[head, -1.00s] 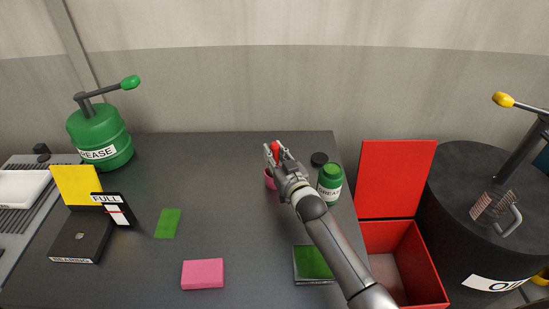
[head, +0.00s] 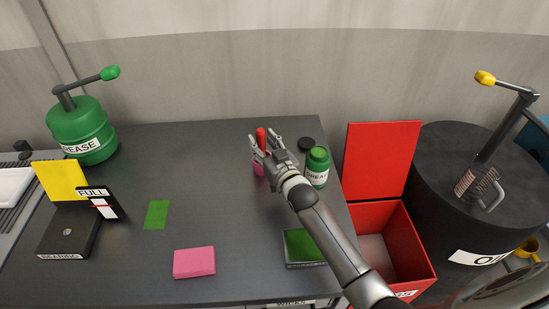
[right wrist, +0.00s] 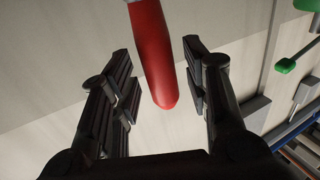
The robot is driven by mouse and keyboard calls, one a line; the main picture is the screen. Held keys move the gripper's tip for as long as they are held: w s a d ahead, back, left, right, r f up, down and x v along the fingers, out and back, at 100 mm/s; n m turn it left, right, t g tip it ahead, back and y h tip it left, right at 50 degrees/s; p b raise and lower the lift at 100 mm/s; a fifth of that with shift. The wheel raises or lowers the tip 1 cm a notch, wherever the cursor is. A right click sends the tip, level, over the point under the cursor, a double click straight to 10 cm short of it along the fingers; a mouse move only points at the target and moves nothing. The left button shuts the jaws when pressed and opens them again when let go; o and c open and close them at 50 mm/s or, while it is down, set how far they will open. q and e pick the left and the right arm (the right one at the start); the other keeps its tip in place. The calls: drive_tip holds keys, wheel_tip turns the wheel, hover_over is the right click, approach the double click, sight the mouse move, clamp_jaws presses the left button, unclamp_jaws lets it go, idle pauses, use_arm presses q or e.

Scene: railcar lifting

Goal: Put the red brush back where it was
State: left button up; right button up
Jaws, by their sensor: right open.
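The red brush (head: 261,136) stands upright at the pink cup (head: 258,169), with its red handle up. Its lower end is hidden, apparently inside the cup. My right gripper (head: 264,145) is open at the handle, with the fingers on either side. In the right wrist view the red handle (right wrist: 153,60) lies between the two spread fingers, with gaps on both sides. My left gripper is not in view.
A green grease jar (head: 317,168) and a black lid (head: 307,144) are close right of my gripper. An open red box (head: 409,245) and a dark oil drum (head: 445,190) stand at right.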

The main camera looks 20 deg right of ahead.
drive_tip(key=s+d+b, duration=0.1)
drive_tip(key=s, duration=0.9)
drive_tip(key=shift+s, duration=0.2)
